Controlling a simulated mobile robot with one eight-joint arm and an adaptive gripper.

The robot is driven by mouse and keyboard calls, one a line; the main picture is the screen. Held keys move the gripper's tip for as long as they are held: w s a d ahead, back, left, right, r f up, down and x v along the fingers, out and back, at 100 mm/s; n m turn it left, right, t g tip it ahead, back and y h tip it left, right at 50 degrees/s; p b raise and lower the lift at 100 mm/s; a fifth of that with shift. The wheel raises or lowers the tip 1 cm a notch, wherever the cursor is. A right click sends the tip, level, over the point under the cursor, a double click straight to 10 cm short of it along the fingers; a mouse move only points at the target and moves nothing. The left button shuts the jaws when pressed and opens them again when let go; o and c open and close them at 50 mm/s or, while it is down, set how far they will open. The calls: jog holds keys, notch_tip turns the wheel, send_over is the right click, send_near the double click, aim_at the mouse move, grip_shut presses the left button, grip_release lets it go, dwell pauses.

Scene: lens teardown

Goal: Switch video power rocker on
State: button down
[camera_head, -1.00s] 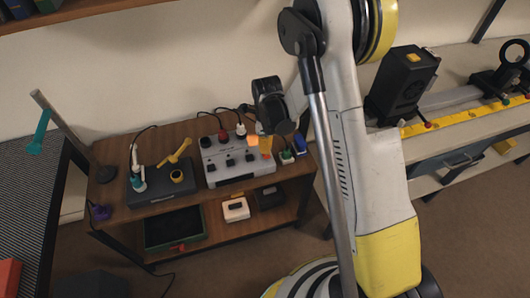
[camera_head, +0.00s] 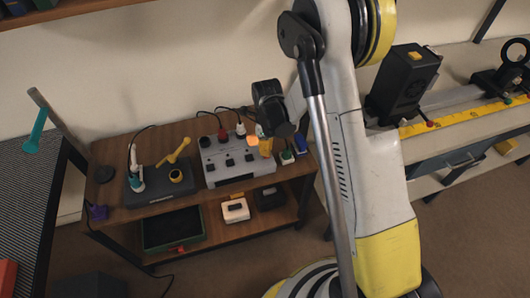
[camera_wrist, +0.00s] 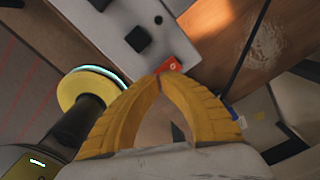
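A pale grey power box (camera_head: 240,170) with dark square rockers and plugged cables stands on the brown wooden bench. In the wrist view, its pale top (camera_wrist: 115,30) carries a dark rocker (camera_wrist: 138,39) and a red rocker (camera_wrist: 169,66) with a small white mark at its edge. My gripper (camera_wrist: 163,77) has yellow fingers whose tips meet just beside the red rocker; I cannot tell whether they touch it. In the head view, my gripper (camera_head: 265,148) is at the box's right end, next to a bright orange patch. I cannot read the labels or the rocker's setting.
Left of the box are a dark station (camera_head: 160,190) and a yellow tool (camera_head: 176,152). Green and blue connectors (camera_head: 287,157) lie close to the right. A white device (camera_head: 235,210) is on the lower shelf. A yellow-and-black disc (camera_wrist: 88,90) is beside my fingers.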

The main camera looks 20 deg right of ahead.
jog(key=shift+f+b, duration=0.6)
jog(key=shift+f, duration=0.35)
jog(key=shift+r, duration=0.15)
jog(key=shift+r+p, duration=2.1)
jog(key=shift+r, duration=1.3)
